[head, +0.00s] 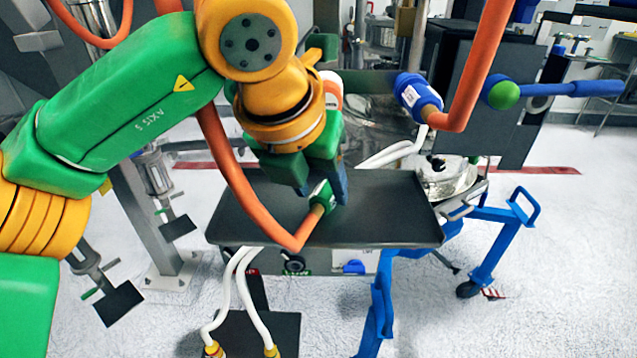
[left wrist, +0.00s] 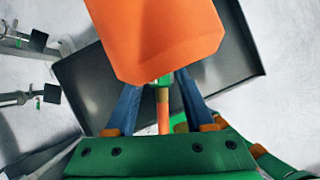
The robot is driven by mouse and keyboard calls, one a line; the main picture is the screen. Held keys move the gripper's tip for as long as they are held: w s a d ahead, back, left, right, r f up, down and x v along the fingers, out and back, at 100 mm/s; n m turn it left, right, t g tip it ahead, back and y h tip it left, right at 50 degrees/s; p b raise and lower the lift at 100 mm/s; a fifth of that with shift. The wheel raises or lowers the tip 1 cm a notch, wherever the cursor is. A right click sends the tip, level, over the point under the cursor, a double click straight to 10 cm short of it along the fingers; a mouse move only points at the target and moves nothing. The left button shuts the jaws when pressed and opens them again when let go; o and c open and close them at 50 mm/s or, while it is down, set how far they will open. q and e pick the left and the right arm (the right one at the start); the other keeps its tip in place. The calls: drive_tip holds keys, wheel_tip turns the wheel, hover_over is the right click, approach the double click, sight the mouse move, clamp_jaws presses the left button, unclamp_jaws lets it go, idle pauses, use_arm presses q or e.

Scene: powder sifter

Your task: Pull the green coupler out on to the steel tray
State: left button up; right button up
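The green coupler (head: 322,195) is on the end of a bent orange hose (head: 240,185), in front of the dark steel tray (head: 395,215) in the head view. My left gripper (head: 325,187) reaches down over the tray, with its blue fingers around the coupler. In the left wrist view the coupler (left wrist: 160,82) shows between the left gripper's fingers (left wrist: 159,88). A large orange part close to the camera hides the fingertips, so I cannot tell whether they touch the coupler. I cannot tell whether the coupler touches the tray. My right gripper is out of view.
A blue coupler (head: 418,95) on another orange hose is at the upper right. A blue handle (head: 560,90) with a green ball stands beside it. White hoses (head: 240,290) hang below the tray. A blue frame (head: 495,245) stands to the right. The tray's right half is clear.

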use_arm(q)
drive_tip(key=shift+o, duration=0.9)
drive_tip(key=v, duration=0.7)
